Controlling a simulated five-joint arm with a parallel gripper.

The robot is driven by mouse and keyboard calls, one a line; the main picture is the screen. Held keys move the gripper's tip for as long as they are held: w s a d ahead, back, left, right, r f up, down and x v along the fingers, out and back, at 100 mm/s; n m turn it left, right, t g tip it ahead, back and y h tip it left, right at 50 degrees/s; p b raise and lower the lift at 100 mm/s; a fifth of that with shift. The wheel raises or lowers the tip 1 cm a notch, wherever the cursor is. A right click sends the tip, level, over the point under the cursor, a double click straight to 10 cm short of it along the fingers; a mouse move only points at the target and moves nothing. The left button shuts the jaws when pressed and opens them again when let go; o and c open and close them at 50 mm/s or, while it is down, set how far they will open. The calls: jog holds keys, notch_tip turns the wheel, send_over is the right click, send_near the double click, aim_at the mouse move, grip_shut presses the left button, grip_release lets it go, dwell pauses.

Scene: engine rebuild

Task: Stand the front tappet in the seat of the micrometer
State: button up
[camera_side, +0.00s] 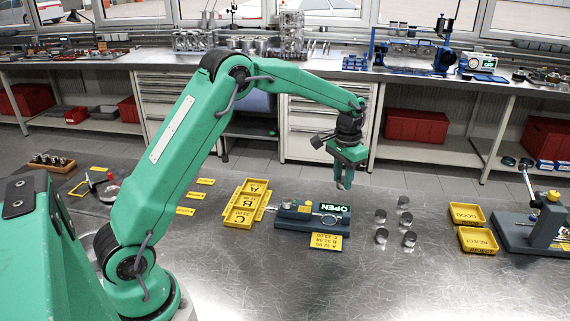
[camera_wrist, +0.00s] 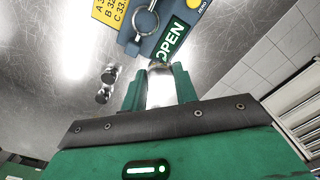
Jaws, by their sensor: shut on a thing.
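My gripper (camera_side: 343,182) is raised over the bench, above and slightly right of the micrometer. In the wrist view my gripper (camera_wrist: 160,82) is shut on a bright metal tappet (camera_wrist: 160,92), seen between the green fingers. The held tappet is too small to make out clearly in the side view. The micrometer (camera_side: 290,224) is a dark blue-grey block with a green OPEN display (camera_side: 334,209) and a ring-shaped part on it. It also shows at the top of the wrist view (camera_wrist: 152,44). Its seat cannot be made out clearly.
Several steel tappets (camera_side: 381,236) stand right of the micrometer. Yellow A/B/C trays (camera_side: 241,217) lie to its left and a yellow label (camera_side: 326,241) in front. GOOD (camera_side: 467,214) and REJECT (camera_side: 477,240) trays and a stand (camera_side: 545,225) are farther right.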

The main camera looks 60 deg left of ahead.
jog(key=shift+n, duration=0.3)
jog(key=shift+s+d+f, duration=0.2)
jog(key=shift+s+f, duration=0.1)
jog(key=shift+s, duration=0.5)
jog(key=shift+s+d+f, duration=0.25)
jog(key=shift+s, duration=0.6)
jog(key=shift+s+d+f, duration=0.2)
jog(key=shift+s+f, duration=0.1)
jog(key=shift+s, duration=0.5)
jog(key=shift+f, duration=0.25)
jog(key=shift+f, duration=2.95)
jog(key=o, duration=1)
